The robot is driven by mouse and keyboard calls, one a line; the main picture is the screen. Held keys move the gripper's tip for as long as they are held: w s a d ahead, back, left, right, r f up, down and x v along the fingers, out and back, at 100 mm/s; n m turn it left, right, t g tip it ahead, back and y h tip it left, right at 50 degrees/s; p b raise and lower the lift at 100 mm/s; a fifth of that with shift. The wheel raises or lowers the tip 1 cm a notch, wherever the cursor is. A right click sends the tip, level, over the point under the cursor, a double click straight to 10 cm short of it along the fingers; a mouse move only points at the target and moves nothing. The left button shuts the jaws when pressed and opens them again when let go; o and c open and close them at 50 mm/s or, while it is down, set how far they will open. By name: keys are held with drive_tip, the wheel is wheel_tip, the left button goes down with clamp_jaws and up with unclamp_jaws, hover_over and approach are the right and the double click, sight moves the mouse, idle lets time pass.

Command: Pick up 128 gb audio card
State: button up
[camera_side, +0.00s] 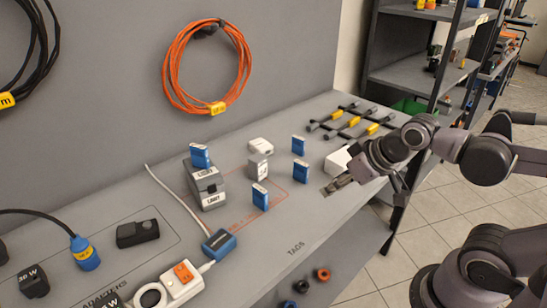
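Several small upright blue cards with white label areas stand on the grey bench. One blue card (200,156) is on top of a stack of grey boxes, a second blue card (299,146) stands toward the back right, and a third blue card (260,196) stands nearer the front. Their print is too small to read, so I cannot tell which is the 128 gb audio card. My gripper (345,182) is at the bench's right front edge, right of the cards and apart from them. Whether its fingers are open is unclear. I see nothing held in it.
A grey box stack (206,189), a small grey box (260,167) and a white box (261,145) stand among the cards. A blue adapter (219,244) with a white cable lies at the front. A white object (339,161) is close behind my gripper. Yellow-marked dark parts (354,121) lie farther back.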

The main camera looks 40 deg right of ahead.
drive_tip(key=o, duration=0.8)
drive_tip(key=n+g+h, duration=0.5)
drive_tip(key=n+g, duration=0.2)
drive_tip(key=n, duration=1.1)
approach(257, 192)
drive_tip(key=x, duration=0.2)
drive_tip(key=shift+y, duration=0.3)
drive_tip(key=shift+d+x, duration=0.1)
drive_tip(key=shift+x, duration=2.4)
drive_tip(key=shift+d+x, duration=0.15)
drive_tip(key=shift+x, duration=2.35)
